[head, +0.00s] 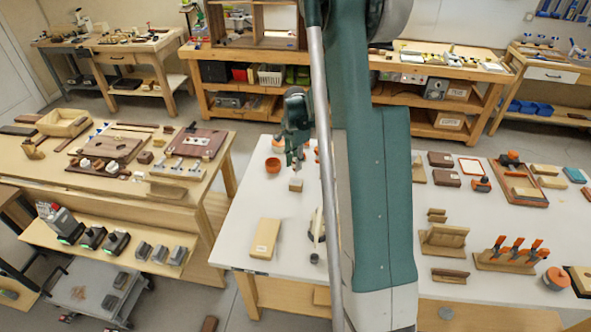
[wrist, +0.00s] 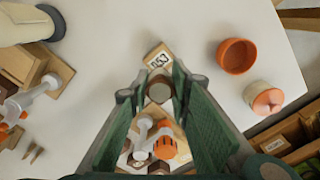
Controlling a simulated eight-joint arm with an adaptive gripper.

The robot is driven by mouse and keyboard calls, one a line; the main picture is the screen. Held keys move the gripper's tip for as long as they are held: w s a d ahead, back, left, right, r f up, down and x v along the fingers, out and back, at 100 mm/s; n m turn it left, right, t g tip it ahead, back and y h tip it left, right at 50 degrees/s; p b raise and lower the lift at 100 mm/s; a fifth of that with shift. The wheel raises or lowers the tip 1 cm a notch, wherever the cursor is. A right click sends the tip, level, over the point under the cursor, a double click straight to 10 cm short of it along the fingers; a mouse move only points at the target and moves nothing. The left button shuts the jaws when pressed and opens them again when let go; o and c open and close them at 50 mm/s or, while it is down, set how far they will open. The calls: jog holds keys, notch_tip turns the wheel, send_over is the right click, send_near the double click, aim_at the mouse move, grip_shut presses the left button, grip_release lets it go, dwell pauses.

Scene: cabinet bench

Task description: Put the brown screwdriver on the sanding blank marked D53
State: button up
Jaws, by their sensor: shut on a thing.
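The sanding blank marked D53 (wrist: 157,58) is a small pale wooden block with a white label, lying on the white bench just beyond my fingertips in the wrist view. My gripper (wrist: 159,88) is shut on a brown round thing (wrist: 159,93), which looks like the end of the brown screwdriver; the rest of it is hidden. It overlaps the blank's near edge in the picture; I cannot tell whether they touch. In the head view my gripper (head: 296,163) points down over the bench, with a small wooden block (head: 296,186) beneath it.
An orange bowl (wrist: 237,57) and an orange-rimmed pot (wrist: 264,98) stand right of the blank. A white-and-orange tool (wrist: 152,140) lies below between my fingers. A wooden block (head: 264,238) lies near the front edge of the white bench (head: 240,215).

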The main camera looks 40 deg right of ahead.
jog(key=shift+f, duration=1.8)
jog(key=shift+f, duration=0.15)
jog(key=o, duration=0.9)
jog(key=shift+r, duration=6.15)
